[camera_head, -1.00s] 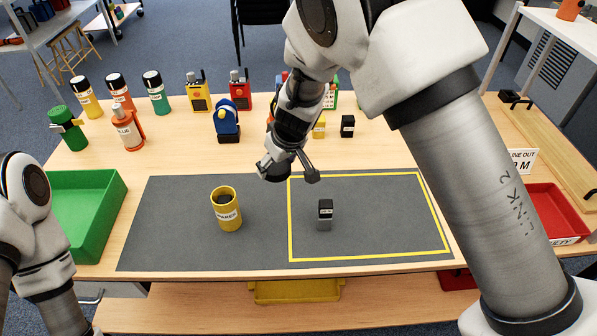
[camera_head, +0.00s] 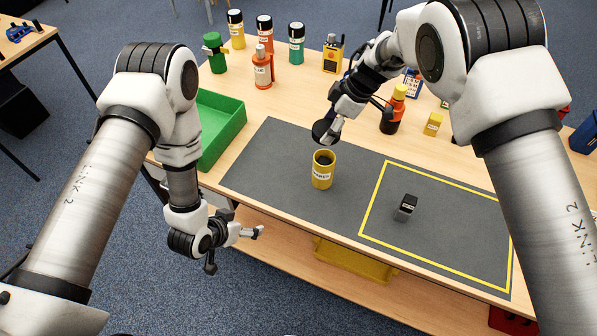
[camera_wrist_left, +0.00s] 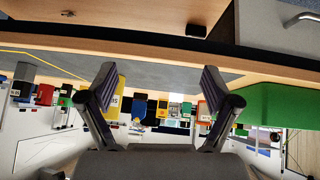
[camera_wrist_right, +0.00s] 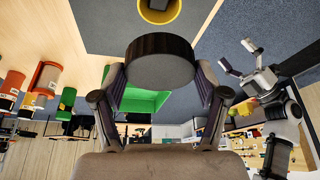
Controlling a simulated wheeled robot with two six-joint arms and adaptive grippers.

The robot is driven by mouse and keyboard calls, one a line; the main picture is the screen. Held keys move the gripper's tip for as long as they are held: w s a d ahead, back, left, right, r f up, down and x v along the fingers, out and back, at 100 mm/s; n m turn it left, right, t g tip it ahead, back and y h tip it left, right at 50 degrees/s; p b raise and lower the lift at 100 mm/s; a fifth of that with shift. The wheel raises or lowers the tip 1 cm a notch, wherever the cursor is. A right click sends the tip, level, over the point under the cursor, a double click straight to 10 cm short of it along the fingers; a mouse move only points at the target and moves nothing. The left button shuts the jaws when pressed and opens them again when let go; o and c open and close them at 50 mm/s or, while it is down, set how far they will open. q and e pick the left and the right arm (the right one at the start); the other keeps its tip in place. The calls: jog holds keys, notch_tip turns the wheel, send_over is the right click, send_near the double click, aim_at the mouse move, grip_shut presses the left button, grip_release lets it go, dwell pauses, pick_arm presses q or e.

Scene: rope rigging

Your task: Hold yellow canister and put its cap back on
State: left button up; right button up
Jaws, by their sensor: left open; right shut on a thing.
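The yellow canister (camera_head: 322,171) stands upright on the grey mat, with its dark open top showing. It also shows at the top of the right wrist view (camera_wrist_right: 157,12) and partly behind a finger in the left wrist view (camera_wrist_left: 119,97). My right gripper (camera_head: 333,122) is shut on the round black cap (camera_wrist_right: 160,60), holding it in the air just behind the canister's top in the head view, apart from it. My left gripper (camera_head: 253,232) is open and empty, in front of the table edge, left of and nearer than the canister.
A small black-topped block (camera_head: 405,208) stands inside the yellow outline on the mat (camera_head: 270,165). A green tray (camera_head: 222,125) lies left of the mat. Several bottles, an orange one (camera_head: 262,72) among them, stand behind. A yellow bin (camera_head: 352,262) sits below the front edge.

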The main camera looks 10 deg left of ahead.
aim_at(317, 171)
pick_arm(q)
jog(key=w+d+r+m+t+h, duration=0.1)
jog(key=w+d, duration=0.1)
jog(key=w, duration=0.1)
jog(key=w+d+r+m+h, duration=0.1)
jog(key=w+d, duration=0.1)
jog(key=w+d+r+t+h, duration=0.1)
jog(key=w+d+r, duration=0.1)
jog(key=w, duration=0.1)
jog(key=shift+w+d+m+t, duration=0.3)
jog(key=shift+d+m, duration=0.1)
pick_arm(e)
jog(key=shift+d+r, duration=0.1)
pick_arm(q)
jog(key=w+d+f+h, duration=0.1)
jog(key=w+d, duration=0.2)
jog(key=d, duration=0.1)
jog(key=w+d+m+h, duration=0.1)
jog(key=w+d, duration=0.3)
jog(key=w+d+f+m, duration=0.1)
jog(key=w+d, duration=0.3)
jog(key=shift+d+f+h, duration=0.3)
jog(key=shift+f+h, duration=0.05)
jog(key=shift+h, duration=0.05)
jog(key=shift+s, duration=0.1)
jog(key=c, duration=1.4)
